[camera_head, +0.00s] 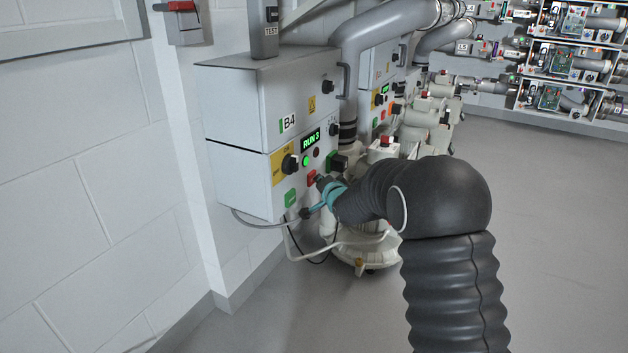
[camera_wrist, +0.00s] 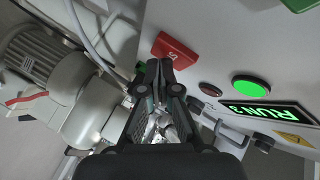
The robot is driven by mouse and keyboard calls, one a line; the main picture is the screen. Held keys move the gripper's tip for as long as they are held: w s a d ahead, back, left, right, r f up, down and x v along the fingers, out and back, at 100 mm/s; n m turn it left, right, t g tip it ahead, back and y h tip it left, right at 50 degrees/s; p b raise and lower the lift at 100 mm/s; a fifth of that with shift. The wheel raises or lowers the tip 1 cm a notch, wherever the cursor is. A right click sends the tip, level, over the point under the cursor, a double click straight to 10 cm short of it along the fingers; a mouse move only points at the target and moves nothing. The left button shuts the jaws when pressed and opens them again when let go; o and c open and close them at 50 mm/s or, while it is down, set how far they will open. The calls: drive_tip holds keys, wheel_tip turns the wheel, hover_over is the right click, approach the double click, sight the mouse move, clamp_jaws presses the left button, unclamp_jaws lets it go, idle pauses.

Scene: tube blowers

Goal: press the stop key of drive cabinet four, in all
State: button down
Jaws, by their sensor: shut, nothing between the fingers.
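Drive cabinet B4 (camera_head: 240,168) hangs on the wall at the left centre of the head view. Its display (camera_head: 310,139) reads RUN 3, and a green lamp (camera_head: 305,161) is lit below it. The red stop key (camera_head: 311,178) sits low on the front; it is large in the wrist view (camera_wrist: 175,48). My gripper (camera_wrist: 161,66) is shut and empty, its fingertips at the lower edge of the red key in that view. I cannot tell whether they touch it. In the head view my arm partly hides the cabinet's lower right front.
A green key (camera_head: 291,197) is at lower left of the red one. A black knob (camera_head: 289,164) on a yellow plate and a dark lamp (camera_head: 316,152) are nearby. A pale blower (camera_head: 366,258) and hoses stand below and right. The floor (camera_head: 555,240) at right is clear.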

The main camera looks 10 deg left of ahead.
drive_tip(key=shift+a, duration=0.15)
idle(0.4)
drive_tip(key=shift+s+d, duration=0.25)
drive_tip(key=shift+d, duration=0.55)
drive_tip(key=d, duration=0.1)
drive_tip(key=s+d, duration=0.1)
drive_tip(key=d, duration=0.2)
drive_tip(key=shift+s+d+p, duration=0.35)
drive_tip(key=shift+d, duration=0.05)
idle(0.5)
